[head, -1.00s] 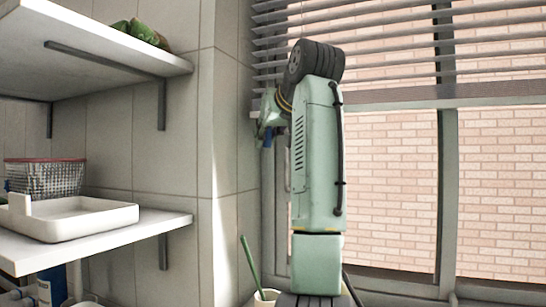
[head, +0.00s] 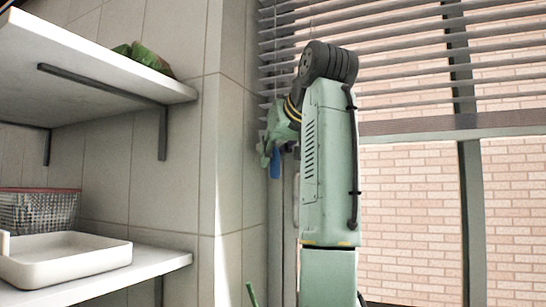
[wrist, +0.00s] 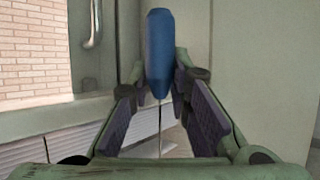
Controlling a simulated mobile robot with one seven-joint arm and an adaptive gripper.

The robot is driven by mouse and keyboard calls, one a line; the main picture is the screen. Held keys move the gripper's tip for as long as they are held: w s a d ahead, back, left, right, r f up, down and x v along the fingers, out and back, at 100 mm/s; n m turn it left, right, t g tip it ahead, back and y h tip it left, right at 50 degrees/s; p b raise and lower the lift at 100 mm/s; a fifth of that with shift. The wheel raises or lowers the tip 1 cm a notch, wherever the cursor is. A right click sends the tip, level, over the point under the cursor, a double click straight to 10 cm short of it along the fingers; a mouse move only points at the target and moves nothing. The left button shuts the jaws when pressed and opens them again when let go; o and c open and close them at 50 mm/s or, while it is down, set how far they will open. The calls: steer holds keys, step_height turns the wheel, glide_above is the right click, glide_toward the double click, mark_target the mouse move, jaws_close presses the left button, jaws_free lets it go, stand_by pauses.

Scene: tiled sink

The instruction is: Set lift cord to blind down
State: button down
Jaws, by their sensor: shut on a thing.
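The lift cord ends in a blue pull (head: 275,163), which hangs by the wall corner at the left side of the window. My gripper (head: 268,147) is beside it in the head view, partly hidden behind my arm. In the wrist view the blue pull (wrist: 159,45) sits between the fingertips of my gripper (wrist: 160,74), and the gripper is shut on it. The thin cord (wrist: 160,118) runs from the pull towards the slats. The blind (head: 400,55) covers the upper window, and its slats also show in the wrist view (wrist: 45,145).
A tiled wall (head: 235,170) stands close on the left of my gripper. Shelves (head: 110,70) hold a green item (head: 148,60), a wire basket (head: 40,210) and a white tray (head: 70,262). The window frame (head: 470,200) is behind my arm.

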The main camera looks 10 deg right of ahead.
steer(key=shift+s+r+t, duration=0.25)
steer(key=shift+r+t, duration=0.05)
steer(key=shift+r, duration=0.65)
steer(key=c, duration=1.9)
jaws_free()
steer(key=shift+o, duration=1.3)
steer(key=shift+s+d+r, duration=0.1)
steer(key=shift+s+d, duration=0.1)
steer(key=shift+s, duration=0.1)
steer(key=shift+o, duration=0.9)
steer(key=shift+w+a+f, duration=0.1)
steer(key=shift+w+f, duration=0.2)
steer(key=shift+f, duration=0.05)
steer(key=shift+s, duration=0.1)
steer(key=s+d+r, duration=0.1)
steer(key=s+d, duration=0.1)
steer(key=s, duration=1.2)
steer(key=shift+s+d, duration=0.25)
steer(key=shift+d, duration=0.15)
